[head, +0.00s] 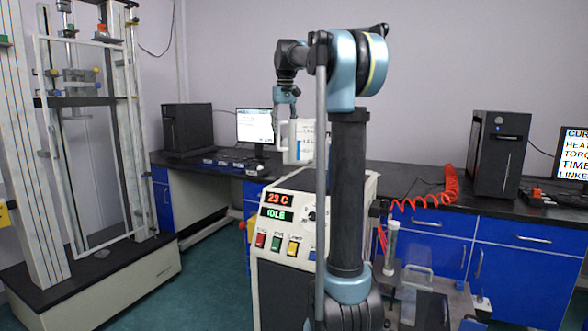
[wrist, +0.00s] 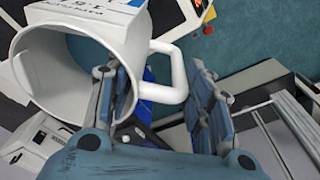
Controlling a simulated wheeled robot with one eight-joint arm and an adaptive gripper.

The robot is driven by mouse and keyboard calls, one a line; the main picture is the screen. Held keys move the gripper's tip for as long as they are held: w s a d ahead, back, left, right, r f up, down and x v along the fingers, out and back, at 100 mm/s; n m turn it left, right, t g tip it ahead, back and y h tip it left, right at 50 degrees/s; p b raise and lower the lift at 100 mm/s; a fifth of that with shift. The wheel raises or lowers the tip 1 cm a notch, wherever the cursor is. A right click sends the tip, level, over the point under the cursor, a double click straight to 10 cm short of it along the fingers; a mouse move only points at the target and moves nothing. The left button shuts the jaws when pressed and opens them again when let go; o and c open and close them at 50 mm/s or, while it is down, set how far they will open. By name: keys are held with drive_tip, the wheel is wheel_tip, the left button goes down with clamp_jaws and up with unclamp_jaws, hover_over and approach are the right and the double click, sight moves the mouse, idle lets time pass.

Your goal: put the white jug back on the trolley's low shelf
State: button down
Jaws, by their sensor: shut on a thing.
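The white jug (head: 304,147) hangs in the air in the head view, just below my gripper (head: 286,97) and partly behind my arm. In the wrist view the jug (wrist: 62,70) fills the upper left, with its open mouth toward the camera and blue print on its outside. Its looped handle (wrist: 178,72) lies between the two fingers of my gripper (wrist: 163,103), which is shut on it. A low stand with a grey top (head: 450,292) at the lower right of the head view may be the trolley; its low shelf cannot be made out.
A machine (head: 288,228) with a lit panel reading 23 C and IDLE stands below the jug. A clear container (head: 416,283) and a pale cylinder (head: 391,246) stand at right. A dark bench with blue cabinets (head: 517,258) runs behind. Green floor (head: 205,285) is open at left.

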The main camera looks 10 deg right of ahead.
sight(284, 150)
drive_tip(key=shift+f, duration=4.75)
drive_tip(key=c, duration=0.8)
unclamp_jaws()
wheel_tip(284, 150, up, 12)
drive_tip(key=s, duration=0.1)
drive_tip(key=shift+s+d, duration=0.15)
drive_tip(key=shift+s, duration=0.1)
drive_tip(key=s+d+f+m, duration=0.1)
drive_tip(key=s+d+f, duration=0.2)
drive_tip(key=s+f, duration=1.7)
drive_tip(key=s+d+f+m+t, duration=0.1)
drive_tip(key=s+d+f, duration=0.2)
drive_tip(key=s+f, duration=1.6)
wheel_tip(284, 150, down, 3)
drive_tip(key=shift+s+r, duration=0.15)
drive_tip(key=shift+s, duration=0.25)
